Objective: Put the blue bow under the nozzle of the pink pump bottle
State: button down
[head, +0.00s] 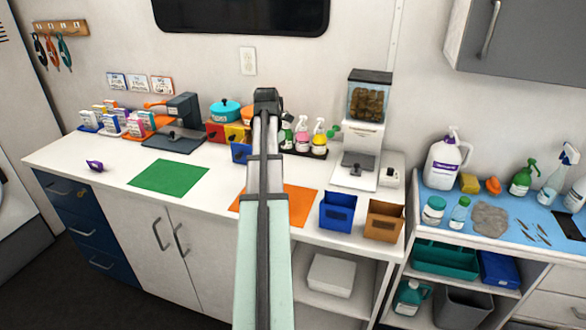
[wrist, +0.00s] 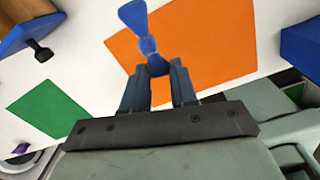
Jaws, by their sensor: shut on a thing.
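The blue bow (wrist: 147,32) is between my gripper's fingertips (wrist: 157,66) in the wrist view, above the orange mat. My gripper is shut on its narrow end, and the wider loop points away from the fingers. In the head view my gripper (head: 267,97) is raised over the counter, and the bow is hidden there. A small pink bottle with a white top (head: 302,137) stands in a group of bottles on a black tray, just right of my gripper.
The orange mat (head: 300,205) and green mat (head: 170,177) lie flat on the counter. Blue (head: 337,214) and brown (head: 384,222) bins stand at the front right. A food dispenser (head: 366,130) stands right of the bottles.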

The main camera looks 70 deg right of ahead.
jog(key=s+a+f, duration=0.2)
jog(key=s+a, duration=0.1)
jog(key=a, duration=0.5)
jog(key=n, duration=0.1)
send_over(291, 172)
jog(key=shift+w+a+f, duration=0.1)
jog(key=shift+a+f, duration=0.1)
jog(key=shift+f, duration=3)
jog(key=shift+d+f, duration=0.25)
jog(key=shift+f, duration=0.15)
jog(key=shift+f, duration=0.15)
jog(key=c, duration=0.9)
grip_release()
jog(key=shift+r, duration=0.2)
